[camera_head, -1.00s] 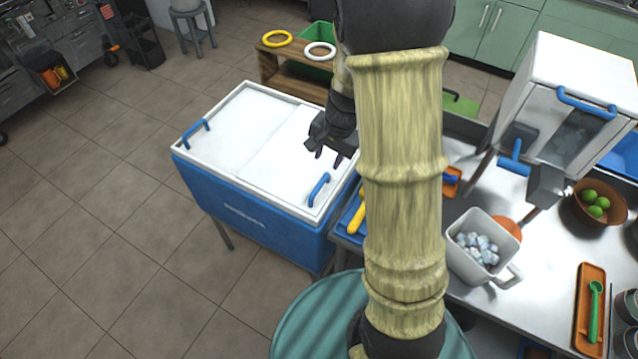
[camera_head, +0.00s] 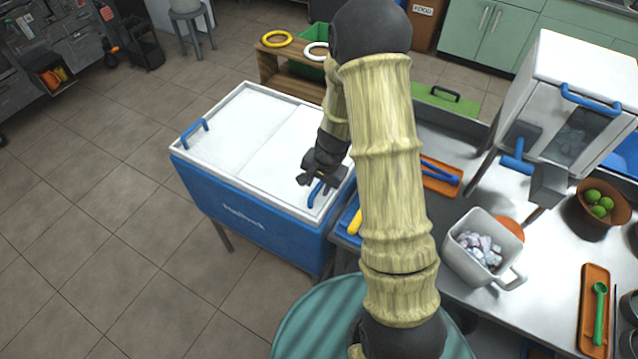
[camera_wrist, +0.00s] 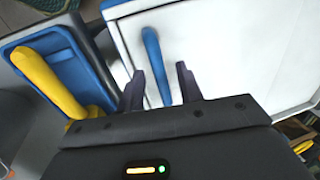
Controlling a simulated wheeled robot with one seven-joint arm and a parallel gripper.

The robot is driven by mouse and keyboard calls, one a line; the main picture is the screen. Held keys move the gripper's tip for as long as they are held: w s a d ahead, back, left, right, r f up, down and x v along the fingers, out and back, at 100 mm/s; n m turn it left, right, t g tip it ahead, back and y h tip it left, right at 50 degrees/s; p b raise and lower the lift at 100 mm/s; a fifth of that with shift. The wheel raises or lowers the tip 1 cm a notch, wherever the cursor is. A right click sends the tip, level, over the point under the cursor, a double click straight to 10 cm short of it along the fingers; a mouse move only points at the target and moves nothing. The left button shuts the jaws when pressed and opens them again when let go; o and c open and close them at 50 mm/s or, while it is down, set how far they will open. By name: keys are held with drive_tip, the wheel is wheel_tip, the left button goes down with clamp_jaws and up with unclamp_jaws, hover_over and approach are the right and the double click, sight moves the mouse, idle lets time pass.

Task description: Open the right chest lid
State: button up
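The blue chest (camera_head: 250,222) has two flat white lids, both lying shut. The right chest lid (camera_head: 285,155) carries a blue bar handle (camera_head: 316,194) near its front right corner. My gripper (camera_head: 312,184) is directly over this handle and partly covers it. In the wrist view my gripper (camera_wrist: 160,72) is open, with two dark fingers apart. The blue handle (camera_wrist: 153,50) lies between and beyond the fingertips there, on the white lid (camera_wrist: 230,50). The fingers do not appear closed on it; whether they reach down around it I cannot tell.
A blue tray (camera_wrist: 85,60) with a yellow object (camera_wrist: 48,82) sits right beside the chest. The left lid has its own blue handle (camera_head: 194,132). A metal counter with a white ice jug (camera_head: 480,250) and a press stands to the right. A wooden shelf (camera_head: 290,75) is behind.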

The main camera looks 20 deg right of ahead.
clamp_jaws()
drive_tip(key=shift+w, duration=0.1)
